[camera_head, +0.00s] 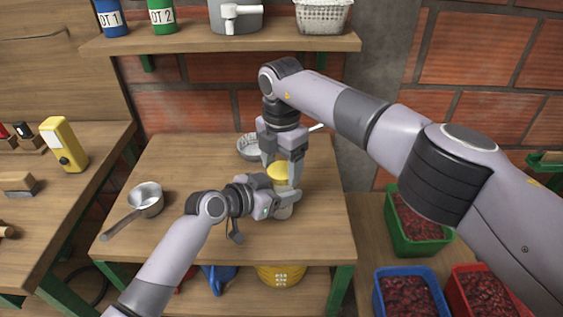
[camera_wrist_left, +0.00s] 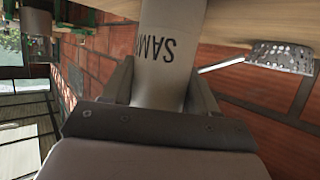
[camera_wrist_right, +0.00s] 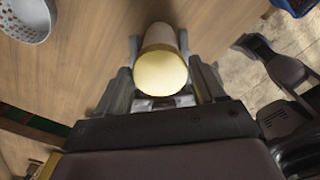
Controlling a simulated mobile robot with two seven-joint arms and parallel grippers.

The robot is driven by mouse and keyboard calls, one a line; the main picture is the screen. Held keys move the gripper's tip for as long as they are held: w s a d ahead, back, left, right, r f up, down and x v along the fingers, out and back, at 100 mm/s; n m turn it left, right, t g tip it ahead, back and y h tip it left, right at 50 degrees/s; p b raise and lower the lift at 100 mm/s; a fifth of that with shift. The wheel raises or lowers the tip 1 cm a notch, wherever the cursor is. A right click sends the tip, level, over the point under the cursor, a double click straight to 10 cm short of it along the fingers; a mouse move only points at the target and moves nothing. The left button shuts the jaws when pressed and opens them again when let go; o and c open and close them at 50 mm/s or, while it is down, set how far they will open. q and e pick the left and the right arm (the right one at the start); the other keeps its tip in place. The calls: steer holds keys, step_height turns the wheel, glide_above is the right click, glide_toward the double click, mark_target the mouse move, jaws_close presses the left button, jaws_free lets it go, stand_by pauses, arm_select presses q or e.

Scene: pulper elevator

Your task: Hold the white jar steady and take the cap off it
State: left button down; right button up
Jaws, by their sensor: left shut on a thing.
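The white jar (camera_head: 284,212) stands upright on the wooden table with a yellow cap (camera_head: 279,172) on top. My left gripper (camera_head: 284,195) is shut on the jar's body from the side. In the left wrist view the jar (camera_wrist_left: 168,60) shows dark lettering between the fingers. My right gripper (camera_head: 283,168) points down from above at the cap. In the right wrist view the cap (camera_wrist_right: 160,73) lies between the right gripper's open fingers (camera_wrist_right: 163,80), with a gap visible at the sides. The far side of the jar is hidden.
A metal strainer (camera_head: 249,147) lies behind the jar. A saucepan (camera_head: 146,198) stands at the table's left. A yellow device (camera_head: 64,145) stands on the left bench. Crates of red berries (camera_head: 418,226) sit at the right. A shelf (camera_head: 220,43) runs above the table.

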steer(key=c, duration=0.6)
steer(key=n, duration=0.6)
steer(key=shift+n, duration=0.4)
steer(key=shift+c, duration=0.3)
steer(key=o, duration=1.2)
steer(key=shift+c, duration=0.2)
steer(key=shift+r, duration=0.1)
step_height(320, 180, up, 4)
steer(key=shift+r, duration=0.2)
steer(key=shift+c, duration=0.3)
steer(key=shift+r+m, duration=1.1)
steer(key=shift+r, duration=0.5)
steer(key=shift+f, duration=3.9)
